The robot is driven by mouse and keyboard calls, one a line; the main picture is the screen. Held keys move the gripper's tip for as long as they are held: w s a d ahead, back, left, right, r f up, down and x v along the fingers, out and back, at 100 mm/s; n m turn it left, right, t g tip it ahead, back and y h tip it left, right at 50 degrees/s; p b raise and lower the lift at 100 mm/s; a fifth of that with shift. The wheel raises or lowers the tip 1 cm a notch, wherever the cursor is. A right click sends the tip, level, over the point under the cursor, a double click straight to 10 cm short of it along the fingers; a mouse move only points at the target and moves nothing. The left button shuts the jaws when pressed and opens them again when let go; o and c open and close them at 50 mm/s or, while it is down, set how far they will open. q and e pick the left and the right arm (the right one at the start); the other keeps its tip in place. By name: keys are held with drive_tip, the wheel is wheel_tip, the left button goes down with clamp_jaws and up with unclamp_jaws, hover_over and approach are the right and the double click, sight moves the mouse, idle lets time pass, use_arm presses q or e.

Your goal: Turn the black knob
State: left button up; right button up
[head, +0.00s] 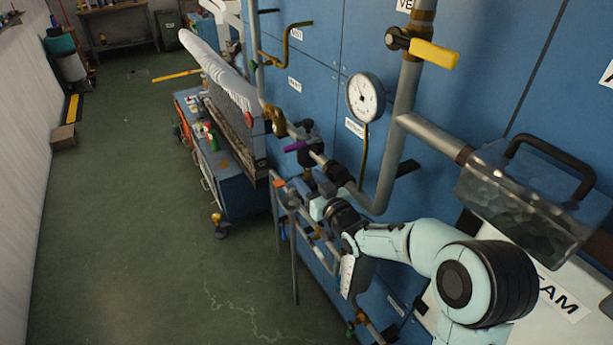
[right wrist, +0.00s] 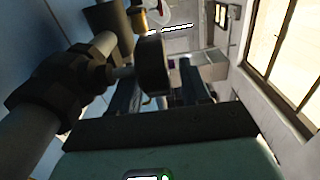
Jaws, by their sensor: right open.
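The black knob (right wrist: 153,66) is a dark round disc on a short stem from a dark pipe fitting (right wrist: 68,80) in the right wrist view. My right gripper (right wrist: 160,92) is open, and its two fingers reach up on either side of the knob's lower part. I cannot tell whether either finger touches it. In the head view my right gripper (head: 318,203) is at the pipework on the blue wall, below the gauge. There the knob is hard to make out among dark fittings and my gripper. My left gripper is not in view.
A round white gauge (head: 365,98), a yellow valve handle (head: 435,53) and a purple handle (head: 295,146) are on nearby pipework. A metal box with a black handle (head: 550,155) is at right. White sock forms (head: 222,78) stand beyond. The green floor (head: 120,200) at left is mostly clear.

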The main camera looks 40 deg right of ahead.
drive_tip(key=shift+w+d, duration=0.1)
drive_tip(key=shift+w, duration=0.75)
clamp_jaws()
